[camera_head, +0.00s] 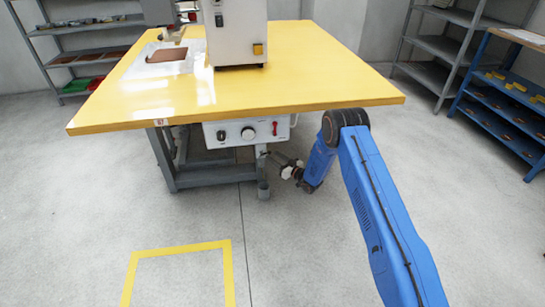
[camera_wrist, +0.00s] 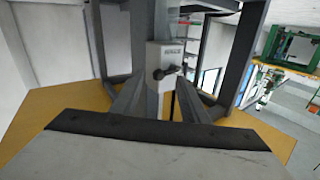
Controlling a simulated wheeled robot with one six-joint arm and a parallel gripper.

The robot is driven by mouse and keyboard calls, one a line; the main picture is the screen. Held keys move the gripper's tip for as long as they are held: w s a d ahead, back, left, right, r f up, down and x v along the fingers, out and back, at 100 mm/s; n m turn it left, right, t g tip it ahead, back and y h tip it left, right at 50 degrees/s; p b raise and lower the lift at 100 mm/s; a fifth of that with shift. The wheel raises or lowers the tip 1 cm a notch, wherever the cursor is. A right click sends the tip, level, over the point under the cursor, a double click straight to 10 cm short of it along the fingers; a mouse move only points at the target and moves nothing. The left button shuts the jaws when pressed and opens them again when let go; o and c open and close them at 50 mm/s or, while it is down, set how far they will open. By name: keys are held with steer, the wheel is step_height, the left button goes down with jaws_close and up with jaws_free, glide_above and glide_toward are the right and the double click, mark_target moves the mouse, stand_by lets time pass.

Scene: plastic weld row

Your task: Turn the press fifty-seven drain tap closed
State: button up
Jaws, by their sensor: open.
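In the wrist view a small pale grey box (camera_wrist: 166,54) with a label too small to read sits ahead of my gripper (camera_wrist: 167,88). A black lever (camera_wrist: 167,72), which looks like the drain tap handle, lies across its face, roughly level and slightly tilted. My gripper is open; its two grey fingers stand left and right of the lever. No contact shows. In the head view my gripper (camera_head: 287,167) reaches left below the press table (camera_head: 310,82), by a table leg. The tap cannot be made out clearly there.
A control panel (camera_head: 246,132) with a knob and red switch hangs under the tabletop, just above my gripper. Grey table legs (camera_head: 215,174) stand close by. The white press (camera_head: 237,32) stands on top. A yellow floor outline (camera_head: 180,247) marks clear floor in front.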

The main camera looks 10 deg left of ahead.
steer(key=shift+x, duration=0.95)
steer(key=c, duration=1)
steer(key=shift+r, duration=0.15)
steer(key=shift+a+r+n+g+h, duration=0.15)
steer(key=shift+r+n+g+h, duration=0.4)
steer(key=shift+n, duration=0.45)
steer(key=shift+a+r+n+g+h, duration=0.15)
steer(key=shift+r+n+h, duration=0.2)
steer(key=shift+n+h, duration=0.2)
steer(key=shift+a+r+n+g+h, duration=0.15)
steer(key=shift+r+n+h, duration=0.25)
steer(key=shift+n, duration=0.25)
steer(key=o, duration=1)
